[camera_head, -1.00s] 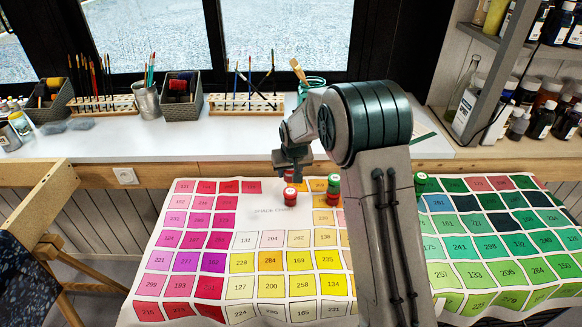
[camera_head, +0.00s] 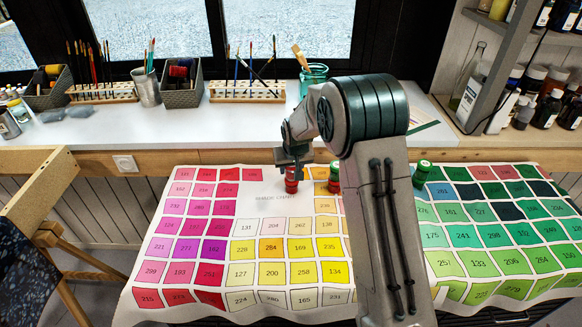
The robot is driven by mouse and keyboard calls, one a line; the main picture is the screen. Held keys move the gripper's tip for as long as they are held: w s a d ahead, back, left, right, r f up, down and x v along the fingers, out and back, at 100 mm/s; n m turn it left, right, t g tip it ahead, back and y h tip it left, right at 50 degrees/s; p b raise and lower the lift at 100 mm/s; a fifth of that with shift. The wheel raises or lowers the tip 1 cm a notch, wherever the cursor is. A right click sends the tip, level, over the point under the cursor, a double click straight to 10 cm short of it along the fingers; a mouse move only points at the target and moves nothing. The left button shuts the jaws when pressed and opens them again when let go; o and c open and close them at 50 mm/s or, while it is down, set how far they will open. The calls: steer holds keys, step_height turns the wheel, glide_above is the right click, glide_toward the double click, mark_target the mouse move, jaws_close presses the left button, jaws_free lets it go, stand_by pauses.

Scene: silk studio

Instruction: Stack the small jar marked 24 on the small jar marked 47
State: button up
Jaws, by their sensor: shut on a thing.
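My gripper (camera_head: 293,158) points down over the far part of the colour chart and is shut on a small red jar (camera_head: 291,172). A second small red jar (camera_head: 291,187) is directly below the held one, and the two look in line, touching or almost so. Whether the upper jar rests on the lower one is too small to tell. The numbers on the jars cannot be read.
A red jar with a green lid (camera_head: 334,172) stands just right of the two jars, beside my arm. A green-lidded jar (camera_head: 422,168) is right of my arm. The chart (camera_head: 275,212) covers the table. Brushes and pots line the white shelf (camera_head: 200,125) behind.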

steer(key=shift+f+b, duration=0.35)
steer(key=shift+f, duration=0.15)
steer(key=o, duration=1.1)
steer(key=v, duration=1.4)
steer(key=s+d+r+m, duration=0.1)
steer(key=s+d+r, duration=0.25)
steer(key=s, duration=0.45)
steer(key=s+d+r, duration=0.2)
steer(key=s+d, duration=0.3)
steer(key=s, duration=0.2)
steer(key=shift+m+g+h, duration=0.4)
steer(key=shift+m+g, duration=0.3)
steer(key=shift+g, duration=0.2)
steer(key=s+d, duration=0.1)
steer(key=s, duration=0.4)
steer(key=s+d+f, duration=0.1)
steer(key=s+d, duration=0.1)
steer(key=s, duration=0.4)
steer(key=s+d, duration=0.1)
steer(key=s, duration=0.4)
steer(key=shift+s+d+f, duration=0.2)
steer(key=shift+s, duration=0.1)
